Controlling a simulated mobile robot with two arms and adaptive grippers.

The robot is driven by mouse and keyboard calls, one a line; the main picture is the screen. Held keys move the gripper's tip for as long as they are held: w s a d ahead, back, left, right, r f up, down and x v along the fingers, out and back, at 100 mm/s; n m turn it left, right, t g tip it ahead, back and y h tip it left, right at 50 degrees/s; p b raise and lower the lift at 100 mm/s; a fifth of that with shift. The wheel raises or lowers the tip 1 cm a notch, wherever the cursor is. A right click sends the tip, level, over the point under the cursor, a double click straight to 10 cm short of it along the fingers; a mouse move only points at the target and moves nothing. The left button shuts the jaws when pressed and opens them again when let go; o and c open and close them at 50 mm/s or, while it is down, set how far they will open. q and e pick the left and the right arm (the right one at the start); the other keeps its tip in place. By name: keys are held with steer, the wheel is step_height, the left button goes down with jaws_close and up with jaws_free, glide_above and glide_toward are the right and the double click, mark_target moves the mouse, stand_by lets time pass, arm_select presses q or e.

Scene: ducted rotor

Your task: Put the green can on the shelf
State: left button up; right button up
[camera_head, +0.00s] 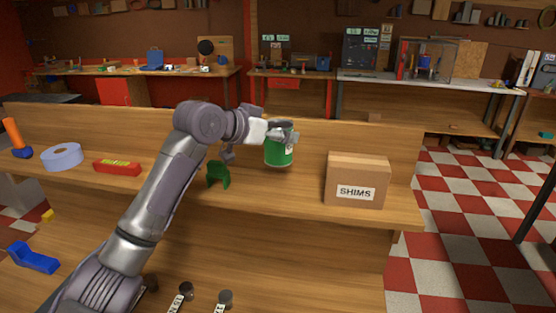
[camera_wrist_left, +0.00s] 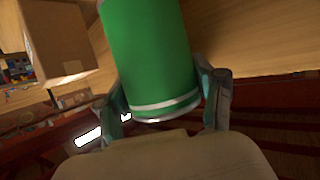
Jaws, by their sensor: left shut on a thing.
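The green can (camera_head: 279,153) is upright over the upper wooden shelf (camera_head: 300,197), left of the cardboard box. My left gripper (camera_head: 281,134) is shut on the can near its top, reaching in from the left. In the left wrist view the can (camera_wrist_left: 150,50) fills the middle, with one finger of the gripper (camera_wrist_left: 165,92) on each side. I cannot tell whether the can's base touches the shelf. My right gripper is not in view.
A box marked SHIMS (camera_head: 356,181) stands to the can's right. A green bracket-like piece (camera_head: 217,174), a red level (camera_head: 117,168) and a tape roll (camera_head: 62,156) lie to the left. Bare shelf shows between the can and the box.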

mark_target(269, 157)
arm_select(q)
steer(key=shift+s+a+f+p, duration=0.1)
steer(key=shift+s+f+p, duration=0.4)
steer(key=shift+f, duration=0.55)
steer(key=f, duration=0.2)
steer(key=f+p, duration=0.1)
steer(key=f, duration=0.1)
steer(key=shift+w, duration=0.2)
steer(key=shift+r, duration=0.1)
steer(key=shift+s, duration=0.1)
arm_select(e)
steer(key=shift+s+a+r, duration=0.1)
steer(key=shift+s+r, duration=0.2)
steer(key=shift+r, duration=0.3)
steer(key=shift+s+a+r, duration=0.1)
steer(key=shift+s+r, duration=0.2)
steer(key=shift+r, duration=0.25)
arm_select(q)
steer(key=o, duration=1.1)
steer(key=shift+f, duration=0.2)
steer(key=shift+c, duration=0.2)
steer(key=o, duration=0.4)
steer(key=shift+c, duration=0.2)
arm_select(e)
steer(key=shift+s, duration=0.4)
arm_select(q)
steer(key=shift+r, duration=0.1)
